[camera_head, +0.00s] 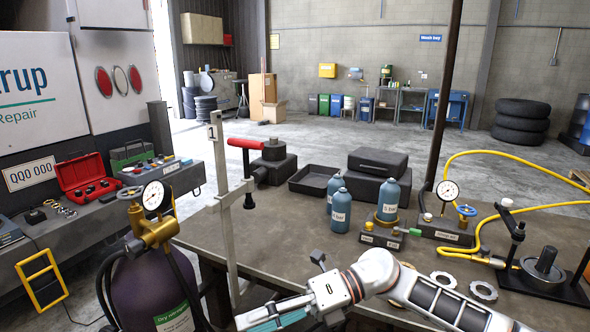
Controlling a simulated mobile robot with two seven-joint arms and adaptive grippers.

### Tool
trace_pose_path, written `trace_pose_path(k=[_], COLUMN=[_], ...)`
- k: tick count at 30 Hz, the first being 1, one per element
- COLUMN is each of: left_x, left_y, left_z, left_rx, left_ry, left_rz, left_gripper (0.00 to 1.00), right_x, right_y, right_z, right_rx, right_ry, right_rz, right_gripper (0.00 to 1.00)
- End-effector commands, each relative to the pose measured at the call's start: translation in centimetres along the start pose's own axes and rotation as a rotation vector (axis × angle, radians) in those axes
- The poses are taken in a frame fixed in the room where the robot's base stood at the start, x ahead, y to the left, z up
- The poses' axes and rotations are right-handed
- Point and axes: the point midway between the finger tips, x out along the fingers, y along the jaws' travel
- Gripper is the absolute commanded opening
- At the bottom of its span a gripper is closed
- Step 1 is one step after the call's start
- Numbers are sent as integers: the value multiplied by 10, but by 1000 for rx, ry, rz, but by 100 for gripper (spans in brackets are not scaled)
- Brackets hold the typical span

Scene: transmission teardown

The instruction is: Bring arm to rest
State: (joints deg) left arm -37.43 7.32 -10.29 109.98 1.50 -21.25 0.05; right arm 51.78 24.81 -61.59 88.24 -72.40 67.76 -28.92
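My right arm (440,298), white with dark panels, comes in from the lower right and lies across the front edge of the workbench (265,238). Its gripper (268,317) points to the lower left, low in front of the bench edge. Teal and white finger parts show near the bottom of the picture. They are seen edge-on, so I cannot tell whether they are open or shut. I see nothing held between them. My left arm and gripper are not in view.
A tall grey clamp bar (224,205) with a red handle and a purple gas cylinder (150,285) stand left of the gripper. Blue bottles (340,210), a gauge block (445,228), yellow hose (485,215), gear rings (483,290) and a black press stand (542,270) crowd the bench's right side.

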Motion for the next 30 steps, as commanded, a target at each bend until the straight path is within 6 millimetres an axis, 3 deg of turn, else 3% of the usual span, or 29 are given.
trace_pose_path(k=[3, 8, 11, 17, 20, 23, 26, 30], left_x=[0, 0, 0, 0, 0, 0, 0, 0], left_y=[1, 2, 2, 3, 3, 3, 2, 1], left_z=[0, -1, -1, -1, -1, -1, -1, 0], left_rx=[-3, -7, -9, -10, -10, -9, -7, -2], left_ry=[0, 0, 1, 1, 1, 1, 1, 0], left_rz=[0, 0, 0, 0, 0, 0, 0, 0], left_gripper=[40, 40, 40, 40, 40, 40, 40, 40], right_x=[16, 11, -4, -49, -75, -99, -121, -141], right_y=[12, 13, 0, -54, -93, -135, -176, -222], right_z=[6, 21, 26, 14, -10, -47, -98, -181], right_rx=[128, 328, 473, 804, 983, 1170, 1361, 1606], right_ry=[-178, -430, -592, -921, -1084, -1245, -1403, -1598], right_rz=[153, 322, 407, 536, 577, 602, 613, 603], right_gripper=[60, 60, 60, 60, 60, 60, 60, 60])
